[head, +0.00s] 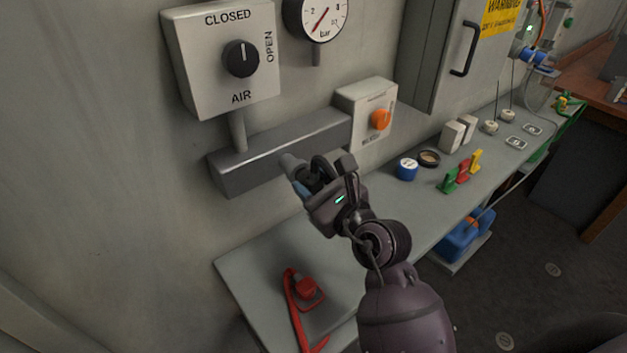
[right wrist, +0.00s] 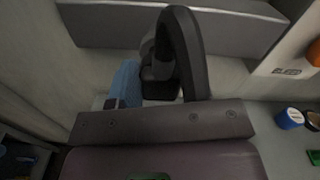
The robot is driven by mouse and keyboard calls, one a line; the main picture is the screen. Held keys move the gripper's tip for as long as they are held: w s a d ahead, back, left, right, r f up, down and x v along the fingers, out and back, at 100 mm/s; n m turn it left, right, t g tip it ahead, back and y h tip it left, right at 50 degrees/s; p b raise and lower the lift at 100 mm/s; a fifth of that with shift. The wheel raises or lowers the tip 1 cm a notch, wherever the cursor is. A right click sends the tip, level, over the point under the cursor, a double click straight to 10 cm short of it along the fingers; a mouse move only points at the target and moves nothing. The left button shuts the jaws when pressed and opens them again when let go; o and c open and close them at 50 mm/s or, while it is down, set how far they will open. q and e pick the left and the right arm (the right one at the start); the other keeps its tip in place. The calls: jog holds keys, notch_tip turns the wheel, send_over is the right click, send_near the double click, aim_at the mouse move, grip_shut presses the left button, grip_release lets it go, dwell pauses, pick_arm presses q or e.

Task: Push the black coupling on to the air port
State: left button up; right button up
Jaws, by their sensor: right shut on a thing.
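My right gripper (head: 318,178) is at the front of the grey manifold bar (head: 280,150), near its lower edge. It is shut on a dark piece, the black coupling (right wrist: 160,88), which is mostly hidden between the jaws. A short grey stub (head: 290,163), which looks like the air port, shows just beyond the fingers on the left. I cannot tell whether the coupling touches or sits on it. A blue piece (right wrist: 123,82) lies along the left side of the coupling in the right wrist view, and a black loop (right wrist: 186,45) arches beside it. My left gripper is not in view.
The AIR switch box (head: 222,58) and a gauge (head: 318,18) are above. A box with an orange knob (head: 380,119) stands at right. The shelf (head: 258,262) below holds a red strap-like item (head: 297,310), a blue cap (head: 407,169) and coloured clips (head: 463,172).

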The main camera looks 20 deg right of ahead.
dwell(0.8)
jog(key=shift+p, duration=0.3)
jog(key=shift+p, duration=0.4)
dwell(0.6)
jog(key=shift+w, duration=0.25)
dwell(0.4)
jog(key=shift+w+a, duration=0.15)
jog(key=shift+w, duration=0.15)
jog(key=o, duration=1)
jog(key=shift+c, duration=0.2)
